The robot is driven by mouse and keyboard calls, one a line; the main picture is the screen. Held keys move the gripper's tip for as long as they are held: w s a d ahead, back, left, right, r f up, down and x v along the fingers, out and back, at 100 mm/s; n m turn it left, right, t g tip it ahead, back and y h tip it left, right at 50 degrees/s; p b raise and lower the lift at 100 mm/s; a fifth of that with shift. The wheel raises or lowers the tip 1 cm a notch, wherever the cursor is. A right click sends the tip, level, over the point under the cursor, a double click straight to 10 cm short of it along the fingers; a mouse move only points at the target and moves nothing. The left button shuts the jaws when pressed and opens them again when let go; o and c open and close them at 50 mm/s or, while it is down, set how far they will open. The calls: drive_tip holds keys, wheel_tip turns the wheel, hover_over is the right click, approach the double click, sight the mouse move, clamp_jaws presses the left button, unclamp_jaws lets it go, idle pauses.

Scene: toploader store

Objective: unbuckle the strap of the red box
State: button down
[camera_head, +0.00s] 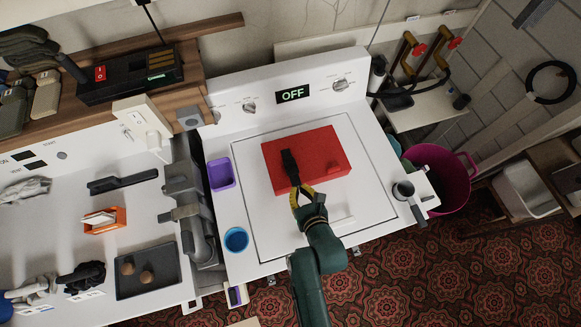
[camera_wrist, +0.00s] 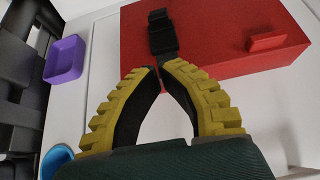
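The red box (camera_head: 318,158) lies on the white top of the machine. A black strap with a buckle (camera_head: 289,163) runs over its left part and down its near side. In the wrist view the strap (camera_wrist: 162,38) shows in front of the red box (camera_wrist: 215,35). My gripper (camera_head: 296,188) is at the near edge of the box, at the strap's lower end. In the wrist view the yellow fingertips of my gripper (camera_wrist: 161,68) nearly meet, with the dark strap end between them. The fingertips partly hide that end.
A purple tray (camera_head: 222,174) and a blue cup (camera_head: 236,240) stand left of the box. The control panel (camera_head: 292,94) is behind the box. Bare white surface surrounds the box.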

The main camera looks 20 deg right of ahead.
sight(288, 162)
drive_tip(key=x, duration=0.6)
drive_tip(key=shift+w+b, duration=0.15)
drive_tip(key=shift+b, duration=0.25)
drive_tip(key=w, duration=0.3)
drive_tip(key=shift+w+d, duration=0.25)
drive_tip(key=shift+w, duration=0.15)
drive_tip(key=shift+w, duration=0.1)
